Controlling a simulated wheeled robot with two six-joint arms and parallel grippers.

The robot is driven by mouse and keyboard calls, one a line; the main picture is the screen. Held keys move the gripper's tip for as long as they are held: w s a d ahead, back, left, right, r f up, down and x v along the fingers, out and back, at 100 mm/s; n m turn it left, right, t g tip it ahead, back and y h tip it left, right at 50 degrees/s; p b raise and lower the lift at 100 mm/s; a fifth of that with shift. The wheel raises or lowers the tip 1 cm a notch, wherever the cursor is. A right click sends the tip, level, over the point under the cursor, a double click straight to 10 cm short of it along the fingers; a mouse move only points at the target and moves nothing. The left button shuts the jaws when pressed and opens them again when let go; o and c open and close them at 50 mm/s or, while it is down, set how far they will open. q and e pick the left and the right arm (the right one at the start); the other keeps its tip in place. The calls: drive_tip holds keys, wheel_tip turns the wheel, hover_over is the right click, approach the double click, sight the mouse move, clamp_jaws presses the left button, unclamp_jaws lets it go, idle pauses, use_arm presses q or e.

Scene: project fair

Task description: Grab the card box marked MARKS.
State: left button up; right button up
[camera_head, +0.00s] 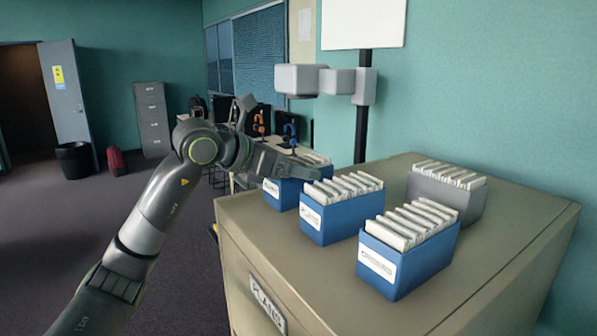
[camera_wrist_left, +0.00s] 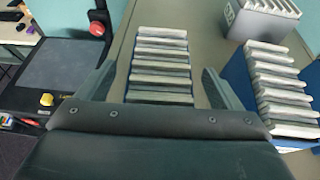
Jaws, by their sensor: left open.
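Three blue card boxes filled with white cards stand on a beige cabinet top: a far left one (camera_head: 283,194), a middle one (camera_head: 334,226) and a near one (camera_head: 420,268). Each has a white front label; I cannot read which says MARKS. My left gripper (camera_head: 306,170) is open just above the far left box and hides part of it. In the left wrist view its fingers (camera_wrist_left: 160,82) are spread on either side of that box's row of cards (camera_wrist_left: 161,55), with the box itself mostly hidden. My right gripper is not in view.
A grey card box (camera_head: 447,198) stands at the back right of the cabinet (camera_head: 515,215). The middle box's cards (camera_wrist_left: 280,90) lie close to the right finger in the wrist view. A black post with a white board (camera_head: 363,22) rises behind. The cabinet's right side is clear.

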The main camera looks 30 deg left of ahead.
use_arm(q)
drive_tip(key=shift+w+d+f, duration=0.3)
drive_tip(key=shift+w, duration=0.15)
drive_tip(key=shift+a, duration=0.1)
drive_tip(key=c, duration=1.3)
drive_tip(key=shift+r, duration=0.15)
